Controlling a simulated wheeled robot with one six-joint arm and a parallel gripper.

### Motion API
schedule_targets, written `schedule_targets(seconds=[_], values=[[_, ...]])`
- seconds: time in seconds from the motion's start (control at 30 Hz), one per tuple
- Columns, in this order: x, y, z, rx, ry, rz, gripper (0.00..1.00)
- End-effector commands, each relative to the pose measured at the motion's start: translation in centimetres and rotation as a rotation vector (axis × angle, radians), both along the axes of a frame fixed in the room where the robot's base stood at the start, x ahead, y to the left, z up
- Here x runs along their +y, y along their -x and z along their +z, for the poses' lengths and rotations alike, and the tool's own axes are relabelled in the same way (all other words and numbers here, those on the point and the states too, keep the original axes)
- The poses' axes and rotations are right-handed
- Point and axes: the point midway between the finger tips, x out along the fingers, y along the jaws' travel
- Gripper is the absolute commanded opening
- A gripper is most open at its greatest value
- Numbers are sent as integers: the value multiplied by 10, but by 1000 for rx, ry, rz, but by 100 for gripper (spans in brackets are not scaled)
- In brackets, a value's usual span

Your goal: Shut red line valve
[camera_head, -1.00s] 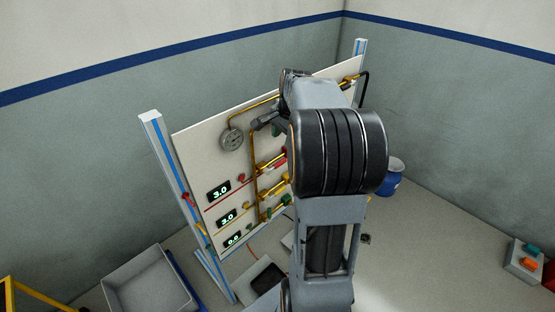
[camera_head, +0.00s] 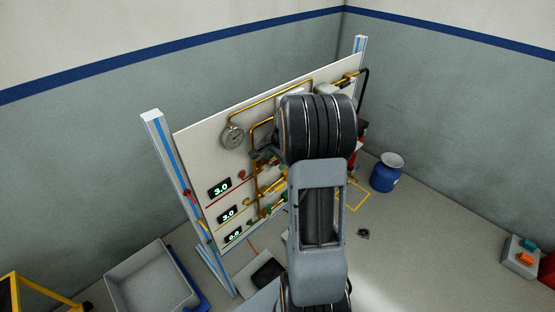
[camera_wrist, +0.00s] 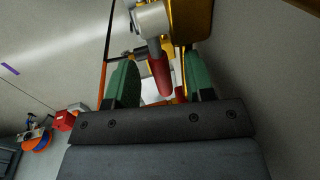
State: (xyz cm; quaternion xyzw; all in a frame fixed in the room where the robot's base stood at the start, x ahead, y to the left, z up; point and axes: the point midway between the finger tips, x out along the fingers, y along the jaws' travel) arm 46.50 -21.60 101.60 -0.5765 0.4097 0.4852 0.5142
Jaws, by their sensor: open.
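The valve panel (camera_head: 205,140) stands upright with a red line (camera_head: 226,193) in its upper row and a small red knob (camera_head: 242,175) on it. In the wrist view a red valve handle (camera_wrist: 160,76) hangs from a grey valve body (camera_wrist: 151,20) beside brass fittings. My gripper (camera_wrist: 159,72) is open, with its green pads on either side of the red handle and gaps visible between. In the head view my gripper (camera_head: 263,156) is close to the panel, and my arm hides much of the panel's middle.
A pressure gauge (camera_head: 232,137) and brass pipes crowd the panel near my gripper. Displays (camera_head: 219,188) read 3.0, 3.0 and 0.0. A grey tray (camera_head: 150,280) lies at front left.

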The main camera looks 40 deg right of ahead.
Motion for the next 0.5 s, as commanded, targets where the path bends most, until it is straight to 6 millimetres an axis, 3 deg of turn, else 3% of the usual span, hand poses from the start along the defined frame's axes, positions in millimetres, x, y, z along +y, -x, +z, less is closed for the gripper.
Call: schedule_targets(seconds=[0.2, 0.5], values=[[0, 0, 0, 0, 0, 0, 48], [0, 0, 0, 0, 0, 0, 19]])
